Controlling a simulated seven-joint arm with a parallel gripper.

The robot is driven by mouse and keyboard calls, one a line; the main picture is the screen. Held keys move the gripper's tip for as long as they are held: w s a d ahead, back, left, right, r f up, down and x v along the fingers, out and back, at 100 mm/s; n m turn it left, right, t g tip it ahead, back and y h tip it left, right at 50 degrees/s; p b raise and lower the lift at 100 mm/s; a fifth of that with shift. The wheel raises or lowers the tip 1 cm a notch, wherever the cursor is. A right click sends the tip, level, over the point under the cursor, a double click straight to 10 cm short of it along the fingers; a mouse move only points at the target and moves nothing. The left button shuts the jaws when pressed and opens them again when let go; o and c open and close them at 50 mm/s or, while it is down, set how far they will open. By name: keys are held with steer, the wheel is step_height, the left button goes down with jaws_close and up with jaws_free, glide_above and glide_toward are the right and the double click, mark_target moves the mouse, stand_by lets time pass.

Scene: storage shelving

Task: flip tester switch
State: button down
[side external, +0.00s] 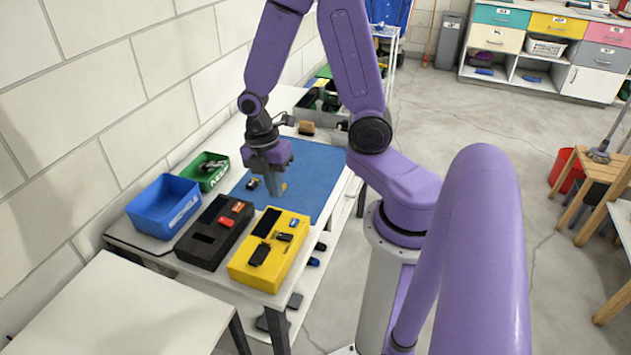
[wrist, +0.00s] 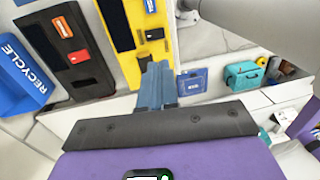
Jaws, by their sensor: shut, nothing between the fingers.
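A yellow box (side external: 247,272) sits at the table's near end, with a black panel (side external: 267,222) and small black parts on its top. It also shows in the wrist view (wrist: 131,66). A black box (side external: 198,245) with a red part (side external: 226,221) and an orange part stands to its left. I cannot tell for sure which box is the tester, and no switch is clearly readable. My gripper (side external: 271,203) points down over the blue mat, just beyond the yellow box. Its blue-grey fingers (wrist: 157,66) are shut and empty, in front of the yellow box's edge in the wrist view.
A blue recycle bin (side external: 165,225) and a green bin (side external: 196,180) stand by the wall, left of the blue mat (side external: 318,165). Bins of dark items fill the table's far end. A bare white table (side external: 110,310) lies nearest the camera.

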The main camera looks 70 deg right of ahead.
steer(key=shift+s+a+r+m+t, duration=0.9)
steer(key=shift+s+a+r+m, duration=1.8)
steer(key=shift+s+a+r, duration=2.25)
steer(key=w+d+f+n, duration=0.1)
steer(key=w+d+f, duration=0.1)
steer(key=w, duration=0.4)
steer(key=w+d+f+n, duration=0.2)
steer(key=w+d, duration=0.1)
steer(key=w, duration=0.3)
steer(key=n+g, duration=0.2)
glide_toward(289, 235)
steer(key=shift+s+f, duration=0.2)
steer(key=shift+f, duration=0.9)
steer(key=shift+s+f, duration=0.2)
steer(key=shift+f, duration=0.95)
steer(key=shift+s+f, duration=0.2)
steer(key=shift+f, duration=0.9)
